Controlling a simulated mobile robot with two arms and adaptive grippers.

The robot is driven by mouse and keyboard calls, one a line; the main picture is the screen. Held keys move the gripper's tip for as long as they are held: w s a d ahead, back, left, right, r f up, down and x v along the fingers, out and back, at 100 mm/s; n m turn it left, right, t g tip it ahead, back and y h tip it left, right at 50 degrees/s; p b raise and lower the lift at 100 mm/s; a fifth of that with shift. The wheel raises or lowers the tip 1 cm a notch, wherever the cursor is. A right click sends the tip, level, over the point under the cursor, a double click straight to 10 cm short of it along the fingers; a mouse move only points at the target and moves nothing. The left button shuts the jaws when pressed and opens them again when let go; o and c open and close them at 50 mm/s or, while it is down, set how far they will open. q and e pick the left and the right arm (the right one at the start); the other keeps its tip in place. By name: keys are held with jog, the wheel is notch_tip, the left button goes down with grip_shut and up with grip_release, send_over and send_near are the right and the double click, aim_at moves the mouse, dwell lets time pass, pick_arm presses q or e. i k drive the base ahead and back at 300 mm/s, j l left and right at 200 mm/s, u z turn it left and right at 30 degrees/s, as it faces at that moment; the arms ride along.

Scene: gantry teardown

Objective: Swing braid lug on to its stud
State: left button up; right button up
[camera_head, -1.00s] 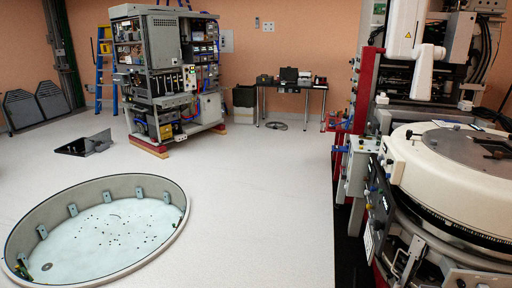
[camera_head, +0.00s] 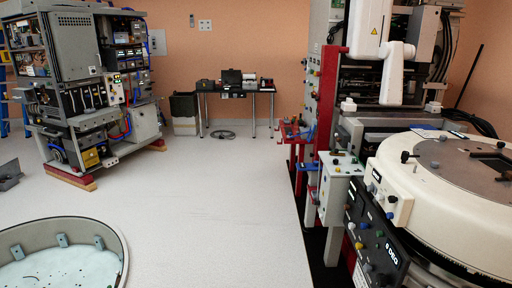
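I cannot make out the braid lug or its stud in the head view; they are too small or hidden. The gantry machine (camera_head: 440,190) fills the right side, with a large cream round cover and a dark control panel (camera_head: 375,235) on its near side. A grey-white box (camera_head: 338,190) with knobs is fixed at its left, beside red uprights (camera_head: 323,100). A white arm-like unit (camera_head: 394,72) hangs at the upper right. Neither of my grippers is in view.
An open electronics rack (camera_head: 85,85) stands on wooden blocks at the left. A table (camera_head: 235,91) with equipment and a dark bin (camera_head: 184,106) stand by the back wall. The middle floor is clear.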

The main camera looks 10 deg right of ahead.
aim_at(335, 153)
jog(key=i+j+z, duration=0.25)
jog(key=i+z, duration=0.15)
jog(key=i+j+z, duration=0.85)
jog(key=j, duration=0.1)
